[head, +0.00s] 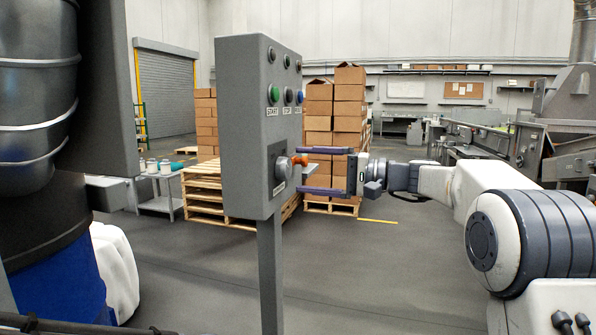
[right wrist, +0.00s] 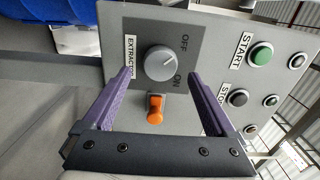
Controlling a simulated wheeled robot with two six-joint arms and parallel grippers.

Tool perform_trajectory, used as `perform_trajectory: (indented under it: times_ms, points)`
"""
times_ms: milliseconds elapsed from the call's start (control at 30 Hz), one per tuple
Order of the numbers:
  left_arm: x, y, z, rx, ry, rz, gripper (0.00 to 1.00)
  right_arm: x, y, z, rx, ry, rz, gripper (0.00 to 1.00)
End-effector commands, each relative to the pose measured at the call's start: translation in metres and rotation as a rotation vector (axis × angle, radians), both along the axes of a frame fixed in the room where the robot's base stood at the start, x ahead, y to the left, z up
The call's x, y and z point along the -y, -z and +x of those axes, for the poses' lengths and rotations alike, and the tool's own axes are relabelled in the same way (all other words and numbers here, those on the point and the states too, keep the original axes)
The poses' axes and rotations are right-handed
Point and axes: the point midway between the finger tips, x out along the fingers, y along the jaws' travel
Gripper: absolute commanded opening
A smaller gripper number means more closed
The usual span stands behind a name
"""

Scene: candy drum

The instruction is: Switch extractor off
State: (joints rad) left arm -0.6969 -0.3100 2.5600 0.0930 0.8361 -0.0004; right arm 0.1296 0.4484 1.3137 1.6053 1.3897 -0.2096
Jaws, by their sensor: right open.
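The extractor switch is a round grey knob (right wrist: 160,62) on a dark plate labelled EXTRACTOR, with OFF and ON marked beside it. Its white mark points to the lower right, seemingly toward ON. The knob also shows in the head view (head: 283,168), low on the grey control panel (head: 240,130). My right gripper (head: 300,171) is open in front of the panel. In the right wrist view its purple fingers (right wrist: 160,74) stand on either side of the knob's front, holding nothing; contact cannot be told. My left gripper is out of view.
START (head: 273,94) and STOP (head: 288,95) buttons sit higher on the panel, close to the knob. The panel stands on a post (head: 270,270). Pallets with stacked boxes (head: 348,110) are behind it. The floor in front is clear.

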Motion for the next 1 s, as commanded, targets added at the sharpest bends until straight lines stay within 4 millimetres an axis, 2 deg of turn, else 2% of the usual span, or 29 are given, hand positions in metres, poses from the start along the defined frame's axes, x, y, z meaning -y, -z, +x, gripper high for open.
perform_trajectory:
  times_ms: [33, 200, 400, 833, 933, 1000]
  points:
    - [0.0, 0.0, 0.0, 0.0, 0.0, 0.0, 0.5, 0.012, 0.0, -0.002, 0.0, 0.005, 0.0, 0.91]
    - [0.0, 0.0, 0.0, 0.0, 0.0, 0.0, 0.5, 0.044, 0.0, -0.013, 0.0, 0.005, 0.0, 0.91]
    - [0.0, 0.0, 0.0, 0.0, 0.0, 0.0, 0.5, 0.067, 0.0, -0.021, 0.001, 0.002, -0.001, 0.91]
    - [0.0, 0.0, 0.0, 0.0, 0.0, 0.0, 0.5, 0.072, 0.003, -0.024, -0.005, 0.001, -0.007, 0.91]
    - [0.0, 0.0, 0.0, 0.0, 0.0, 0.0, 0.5, 0.067, 0.023, -0.024, -0.058, 0.018, -0.056, 0.91]
    - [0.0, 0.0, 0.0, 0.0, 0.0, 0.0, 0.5, 0.061, 0.053, -0.028, -0.129, 0.043, -0.135, 0.91]
